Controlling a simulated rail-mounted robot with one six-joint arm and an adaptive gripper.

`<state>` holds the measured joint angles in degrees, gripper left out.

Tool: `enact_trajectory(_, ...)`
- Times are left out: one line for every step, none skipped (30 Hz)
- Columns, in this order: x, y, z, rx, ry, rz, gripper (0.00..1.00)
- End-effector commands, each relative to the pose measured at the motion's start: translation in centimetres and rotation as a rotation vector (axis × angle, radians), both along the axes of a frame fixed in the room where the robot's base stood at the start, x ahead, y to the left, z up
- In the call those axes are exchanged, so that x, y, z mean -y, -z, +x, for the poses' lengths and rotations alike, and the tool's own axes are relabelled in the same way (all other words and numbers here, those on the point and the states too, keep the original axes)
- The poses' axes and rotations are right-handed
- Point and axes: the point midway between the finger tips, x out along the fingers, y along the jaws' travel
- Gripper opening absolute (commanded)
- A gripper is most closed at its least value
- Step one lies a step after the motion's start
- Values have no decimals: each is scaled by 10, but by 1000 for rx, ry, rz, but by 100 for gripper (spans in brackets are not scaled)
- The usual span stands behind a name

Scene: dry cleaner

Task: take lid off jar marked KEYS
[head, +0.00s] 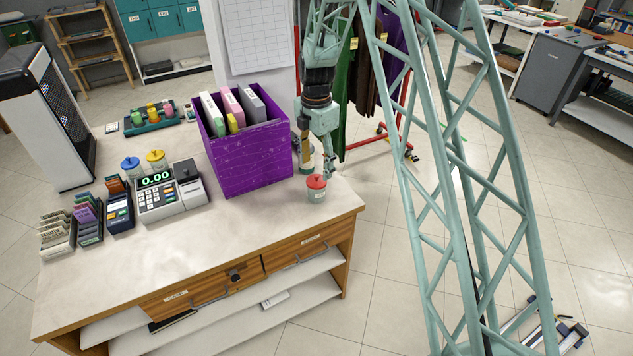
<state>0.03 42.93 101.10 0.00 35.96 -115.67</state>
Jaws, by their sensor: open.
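A small jar (316,196) with a red lid (316,181) stands upright near the right end of the counter. Its label is too small to read. A jar with a blue lid (131,163) and a jar with a yellow lid (155,156) stand at the left behind the cash register; I cannot read markings on them either. My gripper (329,168) points down, open and seemingly empty, just behind and slightly right of the red lid. I cannot tell whether it touches the jar.
A purple box (250,160) with binders stands left of the red-lidded jar. A container (303,160) partly shows behind my gripper. The cash register (168,196) and card racks (58,232) fill the left. The counter's front (230,235) is clear. Garments (368,70) hang behind.

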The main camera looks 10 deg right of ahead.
Motion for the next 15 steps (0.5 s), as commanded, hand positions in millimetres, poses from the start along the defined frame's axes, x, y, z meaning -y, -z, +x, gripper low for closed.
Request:
enact_trajectory(0,0,0,0,0,0,58)
enact_trajectory(0,0,0,0,0,0,58)
enact_trajectory(0,0,0,0,0,0,58)
enact_trajectory(0,0,0,0,0,0,58)
enact_trajectory(0,0,0,0,0,0,58)
enact_trajectory(0,0,0,0,0,0,58)
enact_trajectory(0,0,0,0,0,0,58)
enact_trajectory(0,0,0,0,0,0,58)
enact_trajectory(0,1,0,0,0,0,58)
enact_trajectory(0,2,0,0,0,0,58)
enact_trajectory(0,4,0,-1,0,0,58)
enact_trajectory(0,6,-1,-1,0,0,58)
enact_trajectory(0,8,-1,-1,0,0,58)
enact_trajectory(0,10,-1,-1,0,0,58)
enact_trajectory(0,14,-1,-2,0,0,58)
